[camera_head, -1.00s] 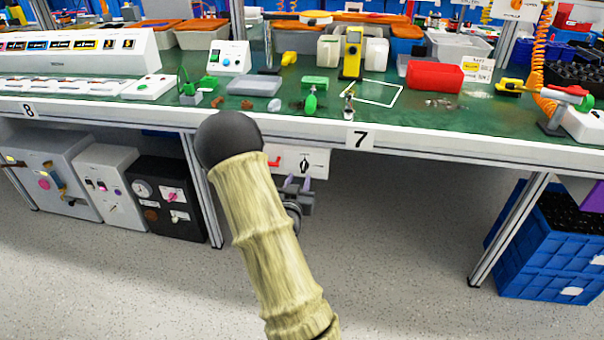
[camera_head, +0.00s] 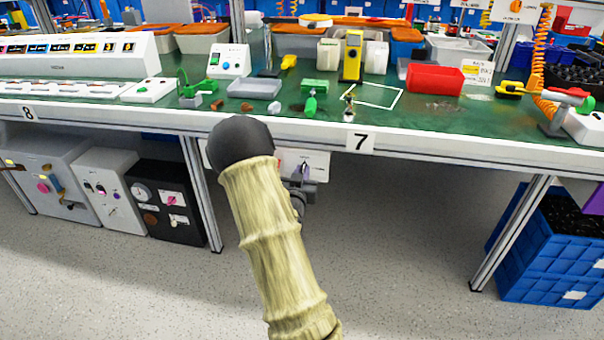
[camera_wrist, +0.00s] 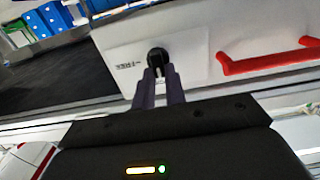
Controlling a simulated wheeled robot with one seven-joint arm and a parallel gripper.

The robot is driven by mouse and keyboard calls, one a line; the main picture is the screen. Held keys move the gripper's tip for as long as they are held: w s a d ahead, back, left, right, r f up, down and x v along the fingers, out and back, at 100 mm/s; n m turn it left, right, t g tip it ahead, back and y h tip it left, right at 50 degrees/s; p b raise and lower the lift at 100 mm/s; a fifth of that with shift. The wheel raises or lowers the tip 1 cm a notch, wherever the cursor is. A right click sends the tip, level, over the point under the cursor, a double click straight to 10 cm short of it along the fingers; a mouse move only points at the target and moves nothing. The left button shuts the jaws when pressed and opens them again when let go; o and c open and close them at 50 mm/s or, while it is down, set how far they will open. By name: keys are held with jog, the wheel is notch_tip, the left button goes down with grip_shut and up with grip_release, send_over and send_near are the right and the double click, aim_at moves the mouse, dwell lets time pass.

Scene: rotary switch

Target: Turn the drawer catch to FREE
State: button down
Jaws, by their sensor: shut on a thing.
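The drawer catch is a small black knob (camera_wrist: 157,57) on a pale drawer front (camera_wrist: 195,50) in the wrist view. A pale mark shows on its gripper-facing side; its exact setting is hard to read. A dark label (camera_wrist: 127,65), seemingly FREE, is printed to its left. My gripper (camera_wrist: 159,78) has its two purple-grey fingers close together on the knob, shut on it. In the head view my gripper (camera_head: 304,174) is at the drawer front (camera_head: 319,160) under the bench, partly hidden by my arm.
A red handle (camera_wrist: 268,60) sticks out from the drawer front, right of the knob in the wrist view. The green bench top (camera_head: 420,115) with several items overhangs the drawer. Grey and black boxes (camera_head: 165,200) stand at lower left, a blue crate (camera_head: 555,250) at right. Floor between is clear.

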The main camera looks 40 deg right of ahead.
jog(key=shift+f+m+b, duration=0.1)
jog(key=shift+m+b, duration=0.3)
jog(key=shift+b, duration=0.05)
jog(key=m+b, duration=1)
jog(key=m, duration=0.1)
jog(key=s+f+m+b, duration=0.1)
jog(key=m+b, duration=0.5)
jog(key=shift+d, duration=0.35)
jog(key=c, duration=1.4)
grip_release()
jog(key=shift+c, duration=0.2)
